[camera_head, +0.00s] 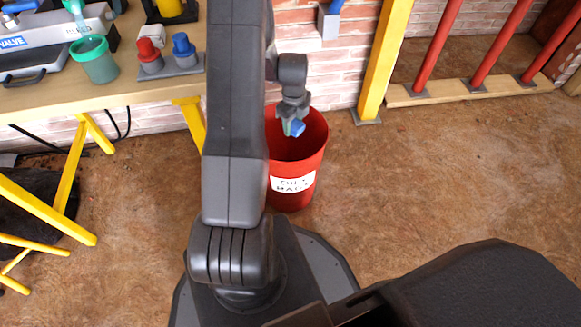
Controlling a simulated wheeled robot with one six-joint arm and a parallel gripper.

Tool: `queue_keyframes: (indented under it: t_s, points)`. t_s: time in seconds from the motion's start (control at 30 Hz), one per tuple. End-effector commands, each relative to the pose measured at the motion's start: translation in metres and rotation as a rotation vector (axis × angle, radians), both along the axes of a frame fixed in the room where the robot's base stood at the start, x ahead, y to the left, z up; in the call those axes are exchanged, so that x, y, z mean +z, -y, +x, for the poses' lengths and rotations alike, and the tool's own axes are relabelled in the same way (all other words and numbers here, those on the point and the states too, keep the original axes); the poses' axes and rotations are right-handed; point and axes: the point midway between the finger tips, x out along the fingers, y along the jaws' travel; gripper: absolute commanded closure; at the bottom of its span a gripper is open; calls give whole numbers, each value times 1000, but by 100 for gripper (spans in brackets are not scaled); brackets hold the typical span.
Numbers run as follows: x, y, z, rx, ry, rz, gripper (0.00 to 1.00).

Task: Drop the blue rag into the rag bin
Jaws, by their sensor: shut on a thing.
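My gripper (291,124) points down over the open mouth of the red rag bin and is shut on the blue rag (298,128). Only a small blue piece of the rag shows at the fingertips. The red rag bin (313,160) stands upright on the floor and has a white handwritten label (293,184). My arm hides the bin's left side. I cannot tell how far the rag is above or below the rim.
A workbench (150,90) with yellow legs stands at the left. It carries a green cup (95,60), a red knob (149,55) and a blue knob (184,50). A yellow post (383,60) stands behind the bin. Brown floor (440,180) to the right is clear.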

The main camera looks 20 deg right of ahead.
Motion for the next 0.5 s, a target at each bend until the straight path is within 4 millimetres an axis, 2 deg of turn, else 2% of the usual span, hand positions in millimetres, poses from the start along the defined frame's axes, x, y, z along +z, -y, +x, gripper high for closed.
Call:
queue_keyframes:
  t_s: [0.03,0.13,0.17,0.5]
  points:
    - [0,0,0,0,0,0,53]
    - [0,0,0,0,0,0,34]
    - [0,0,0,0,0,0,30]
    - [5,0,0,0,0,-1,30]
